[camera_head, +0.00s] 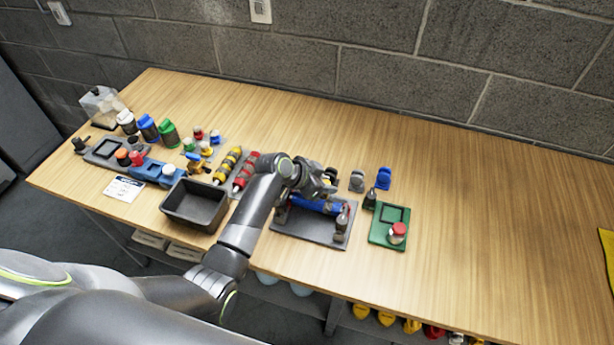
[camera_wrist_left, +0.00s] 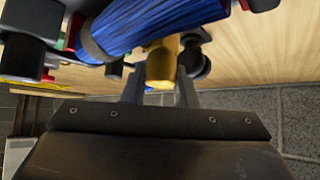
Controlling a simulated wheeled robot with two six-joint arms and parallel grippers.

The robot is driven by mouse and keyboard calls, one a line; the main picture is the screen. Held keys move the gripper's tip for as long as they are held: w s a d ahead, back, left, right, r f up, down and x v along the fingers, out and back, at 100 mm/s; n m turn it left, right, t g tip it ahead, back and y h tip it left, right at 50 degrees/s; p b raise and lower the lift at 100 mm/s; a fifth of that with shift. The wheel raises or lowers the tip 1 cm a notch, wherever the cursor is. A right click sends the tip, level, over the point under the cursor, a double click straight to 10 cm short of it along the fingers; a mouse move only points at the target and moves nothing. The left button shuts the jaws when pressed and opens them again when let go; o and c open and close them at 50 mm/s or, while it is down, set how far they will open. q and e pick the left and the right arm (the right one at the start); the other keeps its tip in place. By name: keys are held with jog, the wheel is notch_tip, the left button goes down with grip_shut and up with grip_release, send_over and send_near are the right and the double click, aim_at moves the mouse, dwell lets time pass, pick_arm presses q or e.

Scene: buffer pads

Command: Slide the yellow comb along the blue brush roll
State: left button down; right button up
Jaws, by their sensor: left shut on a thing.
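The blue brush roll (camera_head: 304,203) lies across a grey base plate (camera_head: 296,225) in the head view, partly covered by my left arm. In the left wrist view the brush roll (camera_wrist_left: 150,25) crosses the top of the picture. My left gripper (camera_head: 322,192) is over the roll. In the left wrist view its fingers (camera_wrist_left: 160,88) are shut on the yellow comb (camera_wrist_left: 162,65), close beside the roll. I cannot tell whether comb and bristles touch. The comb is mostly hidden in the head view. My right gripper is not in view.
A dark bin (camera_head: 195,205) and yellow and red rolls (camera_head: 229,164) stand left of the plate. Small blue and grey pieces stand behind. The table's right side is clear.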

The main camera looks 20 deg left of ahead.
pick_arm(q)
jog(key=d, duration=0.4)
jog(key=shift+s+d, duration=0.1)
jog(key=c, duration=1.1)
grip_release()
jog(key=shift+c, duration=0.2)
jog(key=v, duration=1.7)
jog(key=shift+r+b, duration=0.15)
jog(key=shift+b, duration=0.15)
